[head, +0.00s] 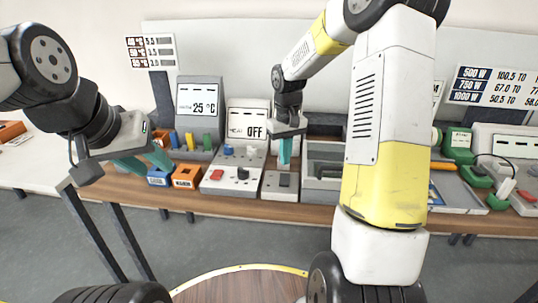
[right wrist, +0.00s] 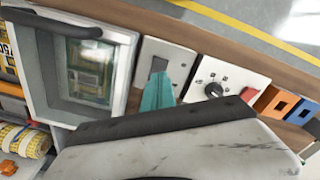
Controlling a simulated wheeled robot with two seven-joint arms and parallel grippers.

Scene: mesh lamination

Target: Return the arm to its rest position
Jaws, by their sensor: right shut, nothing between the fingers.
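My right gripper (head: 285,152) hangs down near the middle of the bench, its teal fingers together and empty. In the right wrist view its fingertips (right wrist: 163,88) show in front of a grey switch plate with a dark rocker (right wrist: 158,66); I cannot tell whether they touch it. The same switch box (head: 280,188) lies just below the fingers in the head view. My left gripper (head: 144,162) is at the left over the bench's front edge. Its teal fingers are apart, with nothing seen between them.
A control box with a dark knob (head: 241,174) and red switch stands left of the switch box, beside orange (head: 187,176) and blue blocks. A display reading 25 °C (head: 198,100) stands behind. A grey chamber (head: 322,172) is to the right; in the wrist view its window (right wrist: 85,65) shows.

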